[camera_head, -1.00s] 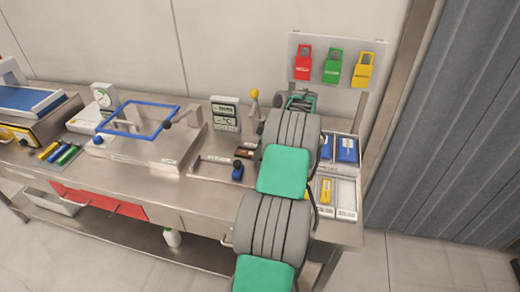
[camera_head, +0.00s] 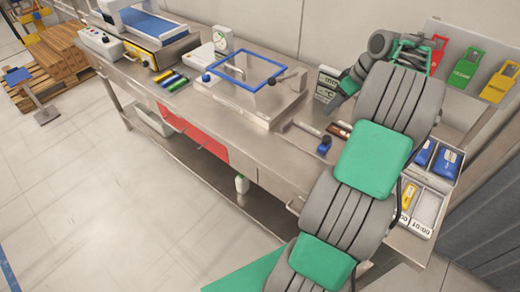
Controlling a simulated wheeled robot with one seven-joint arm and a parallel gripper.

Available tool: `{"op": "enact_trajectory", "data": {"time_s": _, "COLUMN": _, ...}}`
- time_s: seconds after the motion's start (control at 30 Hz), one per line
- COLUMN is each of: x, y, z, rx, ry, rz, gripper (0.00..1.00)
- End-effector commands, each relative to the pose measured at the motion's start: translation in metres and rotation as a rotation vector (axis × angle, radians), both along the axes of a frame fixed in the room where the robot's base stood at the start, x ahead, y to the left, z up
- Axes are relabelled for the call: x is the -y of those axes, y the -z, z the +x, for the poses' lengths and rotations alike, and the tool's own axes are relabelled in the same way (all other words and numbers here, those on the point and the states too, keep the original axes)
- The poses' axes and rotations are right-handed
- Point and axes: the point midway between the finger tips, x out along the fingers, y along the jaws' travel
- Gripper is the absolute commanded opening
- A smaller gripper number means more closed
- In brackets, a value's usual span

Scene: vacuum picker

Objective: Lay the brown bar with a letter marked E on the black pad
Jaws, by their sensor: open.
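A small brown piece (camera_head: 339,129) lies on the steel bench beside my arm, partly hidden by it. It may be the brown bar, but no letter E can be read. I cannot make out the black pad for certain.
A blue-knobbed item (camera_head: 324,146) stands near the bench's front edge. A blue frame (camera_head: 246,68) sits on a steel unit to the left. Trays with blue and yellow packs (camera_head: 423,153) are right of my arm. Red, green and yellow tags (camera_head: 465,68) hang behind.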

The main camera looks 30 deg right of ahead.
Motion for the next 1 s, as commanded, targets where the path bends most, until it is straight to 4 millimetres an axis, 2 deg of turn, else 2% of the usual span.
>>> {"op": "enact_trajectory", "data": {"time_s": 0.03, "x": -0.064, "y": -0.014, "z": 0.020, "rx": -0.026, "ry": 0.007, "rz": 0.013, "gripper": 0.50}}
{"op": "enact_trajectory", "data": {"time_s": 0.07, "x": -0.098, "y": -0.017, "z": 0.024, "rx": -0.045, "ry": 0.029, "rz": 0.022, "gripper": 0.50}}
{"op": "enact_trajectory", "data": {"time_s": 0.1, "x": -0.143, "y": -0.019, "z": 0.025, "rx": -0.073, "ry": 0.053, "rz": 0.030, "gripper": 0.50}}
{"op": "enact_trajectory", "data": {"time_s": 0.2, "x": -0.239, "y": -0.022, "z": 0.007, "rx": -0.119, "ry": 0.122, "rz": 0.016, "gripper": 0.50}}
{"op": "enact_trajectory", "data": {"time_s": 0.3, "x": -0.309, "y": -0.032, "z": -0.020, "rx": -0.096, "ry": 0.185, "rz": -0.032, "gripper": 0.50}}
{"op": "enact_trajectory", "data": {"time_s": 0.4, "x": -0.354, "y": -0.035, "z": -0.053, "rx": -0.045, "ry": 0.247, "rz": -0.065, "gripper": 0.50}}
{"op": "enact_trajectory", "data": {"time_s": 0.5, "x": -0.375, "y": -0.031, "z": -0.080, "rx": -0.003, "ry": 0.292, "rz": -0.076, "gripper": 0.50}}
{"op": "enact_trajectory", "data": {"time_s": 0.6, "x": -0.379, "y": -0.027, "z": -0.094, "rx": 0.021, "ry": 0.320, "rz": -0.079, "gripper": 0.50}}
{"op": "enact_trajectory", "data": {"time_s": 1.0, "x": -0.379, "y": -0.026, "z": -0.096, "rx": 0.023, "ry": 0.329, "rz": -0.080, "gripper": 0.50}}
